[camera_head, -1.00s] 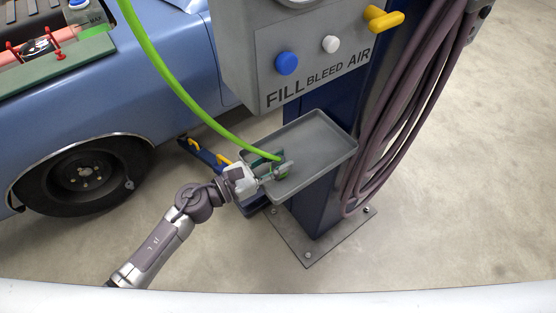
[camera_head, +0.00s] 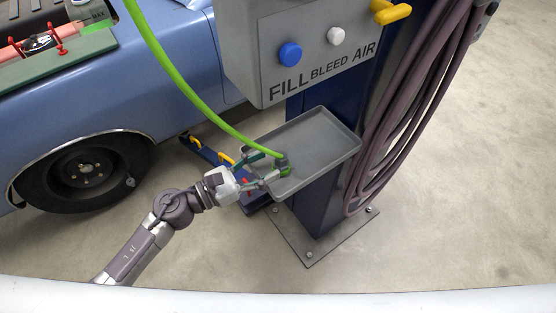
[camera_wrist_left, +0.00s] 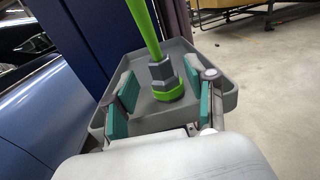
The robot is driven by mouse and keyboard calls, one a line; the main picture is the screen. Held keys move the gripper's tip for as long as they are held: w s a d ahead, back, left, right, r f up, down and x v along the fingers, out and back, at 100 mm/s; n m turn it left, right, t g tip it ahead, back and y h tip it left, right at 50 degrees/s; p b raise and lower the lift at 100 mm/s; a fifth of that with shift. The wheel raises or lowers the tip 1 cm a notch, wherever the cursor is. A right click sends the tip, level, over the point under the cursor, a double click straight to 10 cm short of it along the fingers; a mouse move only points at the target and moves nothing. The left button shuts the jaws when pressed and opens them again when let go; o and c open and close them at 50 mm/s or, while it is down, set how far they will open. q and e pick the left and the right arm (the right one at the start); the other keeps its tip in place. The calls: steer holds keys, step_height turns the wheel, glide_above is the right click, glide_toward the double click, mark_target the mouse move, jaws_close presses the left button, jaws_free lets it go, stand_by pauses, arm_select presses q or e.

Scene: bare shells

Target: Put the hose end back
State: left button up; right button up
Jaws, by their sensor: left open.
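The green hose (camera_head: 190,88) comes down from above to its hose end (camera_head: 282,164), a grey hex fitting with a green ring below it. The hose end stands upright in the grey tray (camera_head: 328,130) on the post, near the tray's left corner. It also shows in the left wrist view (camera_wrist_left: 163,78). My left gripper (camera_head: 266,168) is open at the tray's left edge. In the left wrist view its teal finger pads (camera_wrist_left: 162,102) stand apart on either side of the hose end, with gaps visible. My right gripper is not in view.
The dark blue post carries a grey panel (camera_head: 300,50) marked FILL, BLEED and AIR, with blue and white knobs and a yellow handle (camera_head: 390,12). Coiled mauve hose (camera_head: 405,110) hangs at the right. A blue car (camera_head: 90,95) stands at the left. Floor at the right is clear.

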arm_select(q)
steer(key=b+v, duration=0.2)
steer(key=v, duration=0.5)
steer(key=w+a+f+n+t+y, duration=0.2)
steer(key=a+f+n+y, duration=0.15)
steer(key=f+n, duration=0.25)
steer(key=w+a+f+n+t+y, duration=0.2)
steer(key=w+a+f+n, duration=0.15)
steer(key=f+n, duration=0.3)
steer(key=s+a+f+n+g+y, duration=0.1)
steer(key=s+a+f+n+y, duration=0.15)
steer(key=f+n, duration=0.45)
steer(key=s+a+f+n+y, duration=0.2)
steer(key=a+f+n, duration=0.15)
steer(key=f, duration=0.45)
steer(key=s+a+f+n+g+y, duration=0.1)
steer(key=s+a+f+n+y, duration=0.2)
steer(key=f+n, duration=0.4)
steer(key=s+f+n+g+y, duration=0.2)
steer(key=s+f+n+g, duration=0.2)
steer(key=s+f+n, duration=0.55)
steer(key=s+d+f+n+g, duration=0.1)
steer(key=s+f+n+g, duration=0.2)
steer(key=s, duration=0.8)
steer(key=s+d+f+n+g, duration=0.1)
steer(key=s+f+n+g, duration=0.2)
steer(key=s+f, duration=0.4)
steer(key=s, duration=0.4)
steer(key=shift+d+f, duration=0.25)
steer(key=shift+s, duration=0.1)
